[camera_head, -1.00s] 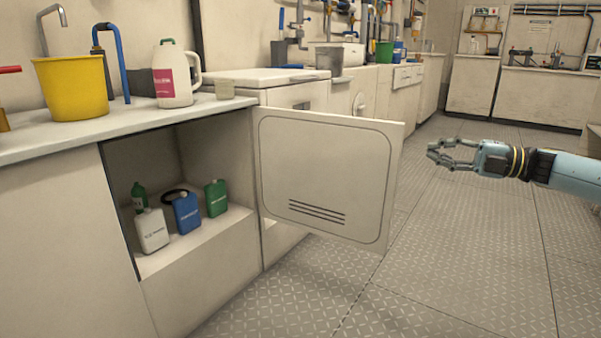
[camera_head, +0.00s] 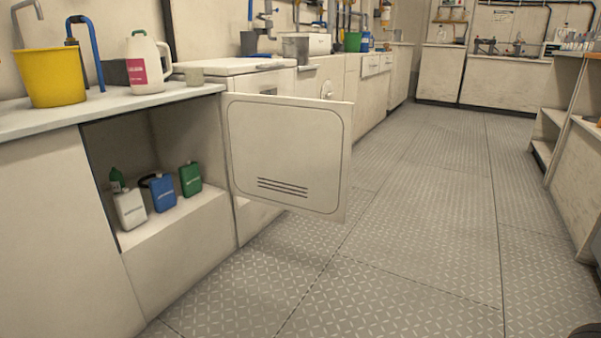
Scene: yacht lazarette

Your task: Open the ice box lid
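A white chest-like unit with a flat pale lid (camera_head: 228,65) stands in the counter row just beyond the open cupboard. It may be the ice box, but I cannot tell for certain. Its lid lies flat and looks shut. The open cupboard door (camera_head: 285,150) hides much of the unit's front. Neither of my grippers is in view.
The cupboard door juts out into the walkway. Blue (camera_head: 162,194), green (camera_head: 190,179) and white (camera_head: 130,209) containers stand inside the cupboard. A yellow bucket (camera_head: 52,78) and a white jug (camera_head: 147,65) stand on the counter. The diamond-plate floor (camera_head: 420,220) is clear.

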